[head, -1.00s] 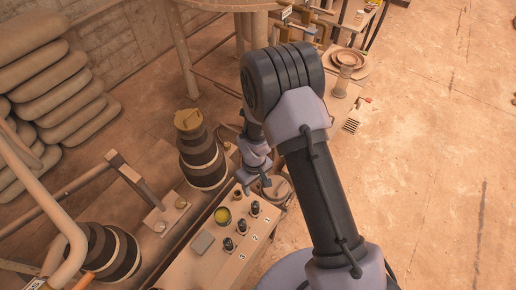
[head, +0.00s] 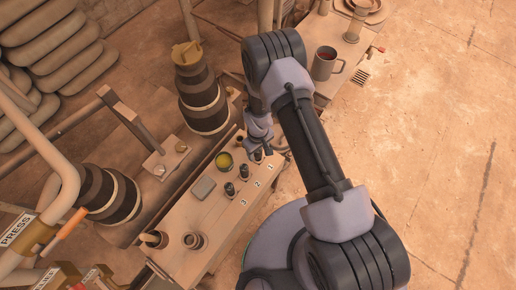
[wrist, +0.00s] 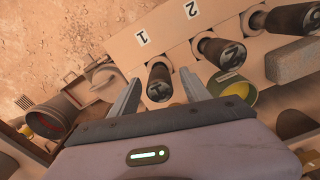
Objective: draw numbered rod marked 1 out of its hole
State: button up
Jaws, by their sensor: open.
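The rod marked 1 (wrist: 158,82) is a dark cylinder with a pale mark on its end, standing in the pale board beside the printed label 1 (wrist: 142,38). In the wrist view it lies between the fingers of my gripper (wrist: 160,76), which is open, with a gap on each side. In the head view my gripper (head: 262,147) is down at the far end of the board and partly covers rod 1 (head: 258,156). Rod 2 (wrist: 221,52) and rod 3 (wrist: 285,18) stand in the same row, also seen in the head view.
A yellow-lined cup (head: 224,161) and a grey block (head: 203,188) sit beside the rods on the board (head: 205,222). A tall dark stacked post (head: 203,100) rises close to the left of my gripper. A mug with red inside (head: 325,62) stands beyond the arm. Open floor lies right.

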jog(key=shift+c, duration=0.2)
grip_shut()
jog(key=shift+r, duration=0.1)
notch_tip(320, 180, up, 14)
jog(key=p, duration=0.8)
jog(key=shift+f+p, duration=0.25)
jog(key=shift+p, duration=0.15)
dwell(0.7)
